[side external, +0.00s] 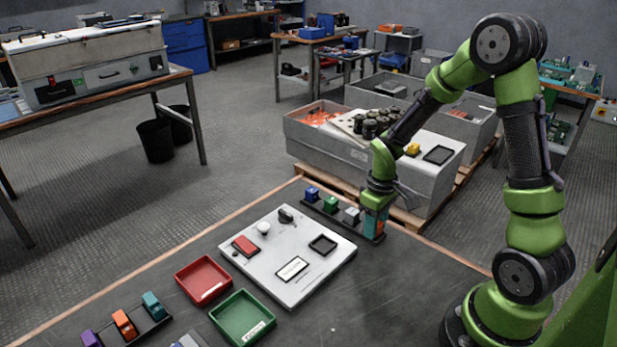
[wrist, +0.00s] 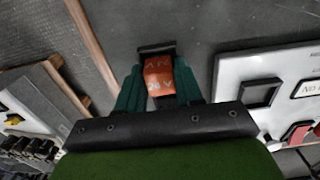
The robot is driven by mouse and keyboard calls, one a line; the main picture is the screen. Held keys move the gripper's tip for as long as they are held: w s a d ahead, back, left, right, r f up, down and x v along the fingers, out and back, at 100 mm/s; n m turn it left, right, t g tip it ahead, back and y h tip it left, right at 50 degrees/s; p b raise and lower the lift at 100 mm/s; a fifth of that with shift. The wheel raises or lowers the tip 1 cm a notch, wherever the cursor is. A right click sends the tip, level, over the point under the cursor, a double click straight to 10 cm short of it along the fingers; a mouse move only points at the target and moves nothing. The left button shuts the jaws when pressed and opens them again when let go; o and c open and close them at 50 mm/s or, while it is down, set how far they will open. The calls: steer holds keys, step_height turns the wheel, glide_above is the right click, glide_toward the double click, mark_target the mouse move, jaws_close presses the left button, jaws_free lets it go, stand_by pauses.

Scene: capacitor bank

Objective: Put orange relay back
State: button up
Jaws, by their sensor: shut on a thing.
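My gripper (side external: 375,222) points down at the right end of a dark rail (side external: 328,218). Its teal fingers are shut on an orange relay (wrist: 158,80), which also shows as a small orange patch in the side view (side external: 368,226). In the wrist view the relay lies between the fingers, with white marks on it, over a black end piece (wrist: 157,48). I cannot tell whether the relay is fully seated in the rail. A blue relay (side external: 312,194), a green relay (side external: 330,205) and a grey relay (side external: 351,215) stand in the same rail, left of my gripper.
A white panel (side external: 290,277) lies just left of the rail. A red tray (side external: 203,279) and a green tray (side external: 243,317) sit nearer the camera. A second rail at the lower left holds purple, orange (side external: 124,324) and teal blocks. Grey bins (side external: 330,150) stand behind the table edge.

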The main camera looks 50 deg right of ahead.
steer(key=shift+f, duration=0.1)
steer(key=o, duration=1.1)
step_height(320, 180, up, 12)
steer(key=s+a+r+m+t, duration=0.1)
steer(key=s+a+r+t, duration=0.1)
steer(key=a+r, duration=0.1)
steer(key=s+a+r+m+t+y, duration=0.1)
steer(key=s+a+r+t, duration=0.1)
steer(key=a, duration=0.4)
steer(key=s+a+r+m+t+y, duration=0.1)
steer(key=s+a+r+m+t, duration=0.1)
steer(key=r, duration=0.4)
steer(key=shift+s+a+t, duration=0.6)
steer(key=shift+s+a, duration=0.45)
steer(key=shift+a, duration=0.2)
